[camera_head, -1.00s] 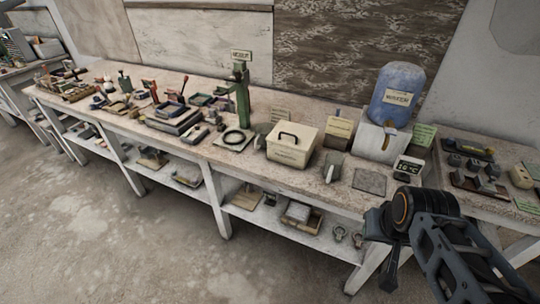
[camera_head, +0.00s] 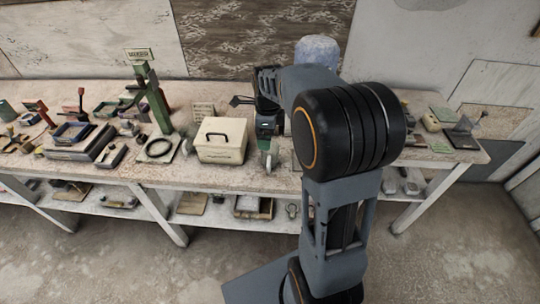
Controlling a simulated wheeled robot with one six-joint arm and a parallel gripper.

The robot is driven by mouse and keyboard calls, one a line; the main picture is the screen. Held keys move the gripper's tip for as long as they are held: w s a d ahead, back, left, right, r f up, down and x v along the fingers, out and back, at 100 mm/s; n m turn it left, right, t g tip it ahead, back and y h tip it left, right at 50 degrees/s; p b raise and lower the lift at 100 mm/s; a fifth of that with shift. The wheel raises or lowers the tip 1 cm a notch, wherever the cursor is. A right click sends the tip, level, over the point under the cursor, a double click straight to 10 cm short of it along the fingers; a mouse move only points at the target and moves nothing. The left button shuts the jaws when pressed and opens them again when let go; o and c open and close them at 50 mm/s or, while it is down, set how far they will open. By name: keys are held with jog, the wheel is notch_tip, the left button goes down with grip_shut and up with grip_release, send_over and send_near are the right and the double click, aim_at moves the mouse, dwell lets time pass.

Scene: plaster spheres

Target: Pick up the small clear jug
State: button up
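A small pale, greyish item (camera_head: 272,160) stands on the bench just right of the cream box; it may be the small clear jug, but it is too small and partly covered to be sure. My gripper (camera_head: 267,135) is over the bench, pointing down just above this item. Its fingers are small and dark here, and I cannot tell whether they are open or shut, or whether they touch the item. My arm hides the bench to the right of it.
The cream lidded box (camera_head: 222,140) with a black handle stands close left of my gripper. A blue container (camera_head: 318,50) shows behind my arm.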

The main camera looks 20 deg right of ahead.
aim_at(272, 154)
jog(key=w+d+f+m, duration=0.1)
jog(key=f+m, duration=0.1)
jog(key=f, duration=0.2)
jog(key=w+d+f+m+p, duration=0.1)
jog(key=w+f+m, duration=0.1)
jog(key=f+m, duration=0.1)
jog(key=w+d+f+m+g, duration=0.1)
jog(key=f+m, duration=0.2)
jog(key=f, duration=0.1)
jog(key=shift+w+d+f+p, duration=0.15)
jog(key=shift+d+f+p, duration=0.15)
jog(key=shift+d+f, duration=0.05)
jog(key=shift+w+f+p, duration=0.15)
jog(key=shift+f+p, duration=0.65)
jog(key=shift+f, duration=1.75)
jog(key=c, duration=1)
jog(key=shift+r, duration=0.1)
